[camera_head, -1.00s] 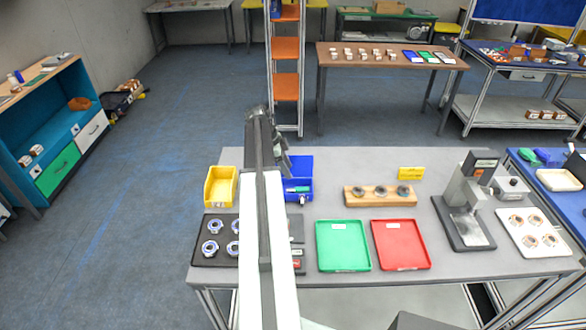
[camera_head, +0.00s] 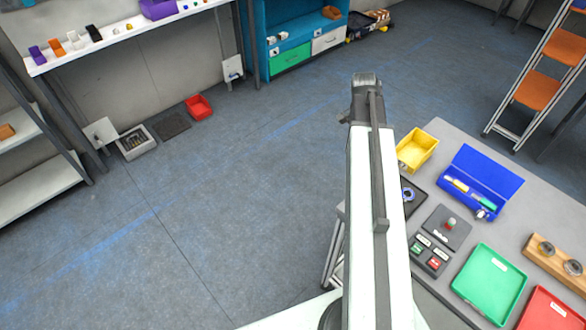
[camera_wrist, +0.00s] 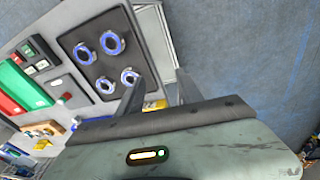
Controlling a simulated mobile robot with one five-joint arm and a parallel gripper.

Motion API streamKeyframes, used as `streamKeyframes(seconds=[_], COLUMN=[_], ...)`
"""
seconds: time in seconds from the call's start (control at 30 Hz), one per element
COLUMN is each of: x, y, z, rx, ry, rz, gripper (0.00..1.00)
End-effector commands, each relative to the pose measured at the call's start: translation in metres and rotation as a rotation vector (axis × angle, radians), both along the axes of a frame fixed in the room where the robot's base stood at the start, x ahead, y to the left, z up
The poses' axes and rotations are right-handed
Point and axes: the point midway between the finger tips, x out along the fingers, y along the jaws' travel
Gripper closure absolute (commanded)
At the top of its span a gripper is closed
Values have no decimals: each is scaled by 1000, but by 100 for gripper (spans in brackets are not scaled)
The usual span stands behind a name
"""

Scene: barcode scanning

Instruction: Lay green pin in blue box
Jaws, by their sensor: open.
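The blue box (camera_head: 468,168) stands open on the grey table at the right of the head view. A yellow-and-white item (camera_head: 457,185) and a teal-green handled item (camera_head: 484,202) lie in it. My gripper (camera_wrist: 158,90) is open and empty in the wrist view, over the table's edge beside the ring tray. In the head view my gripper (camera_head: 364,82) lies left of the table, apart from the box.
A yellow bin (camera_head: 418,146), a button panel (camera_head: 430,257), a green tray (camera_head: 490,285) and a red tray (camera_head: 550,312) share the table. The ring tray (camera_wrist: 103,61) holds several blue-rimmed rings. Open floor (camera_head: 200,200) lies to the left.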

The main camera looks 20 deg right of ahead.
Motion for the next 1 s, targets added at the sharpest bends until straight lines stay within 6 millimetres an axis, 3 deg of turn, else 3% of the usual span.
streamKeyframes(seconds=[0.03,0.2,0.3,0.4,0.5,0.77,0.87,1.0], x=[10,27,22,16,13,14,14,14], y=[53,208,275,314,329,330,329,329], z=[-1,-3,-4,-4,-4,-5,-21,-62], rx=[30,127,166,189,198,199,199,198], ry=[1,5,7,5,5,5,6,5], rz=[174,780,1054,1224,1294,1301,1300,1298], gripper=[57,57,57,57,57,57,57,57])
